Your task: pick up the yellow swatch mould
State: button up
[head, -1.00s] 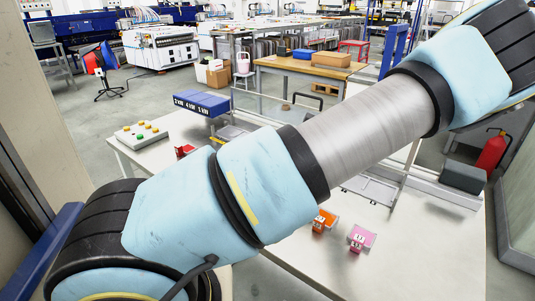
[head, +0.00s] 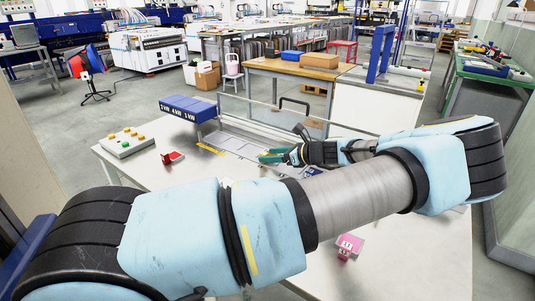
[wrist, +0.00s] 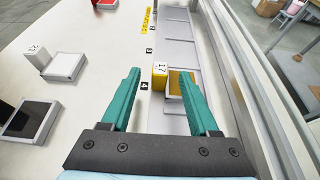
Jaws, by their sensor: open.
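The yellow swatch mould (wrist: 159,80) is in the wrist view, with a numbered white face on its upright block. It sits in the grey slotted rail (wrist: 174,31) beside the printed 4. My gripper (wrist: 158,74) has teal fingers, spread apart with the mould between them in the picture. The right finger overlaps part of the mould, and I cannot tell whether it touches. In the head view my gripper (head: 272,156) is over the long rail (head: 239,141), and I cannot make out the yellow mould there.
White (wrist: 64,65), dark (wrist: 31,119) and red (wrist: 107,3) moulds lie left of the rail in the wrist view. A pink mould (head: 350,245) and a button box (head: 127,143) are on the table. A blue block (head: 188,108) stands at the rail's left end.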

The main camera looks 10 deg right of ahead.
jog(key=shift+x, duration=1.3)
jog(key=shift+c, duration=0.3)
grip_shut()
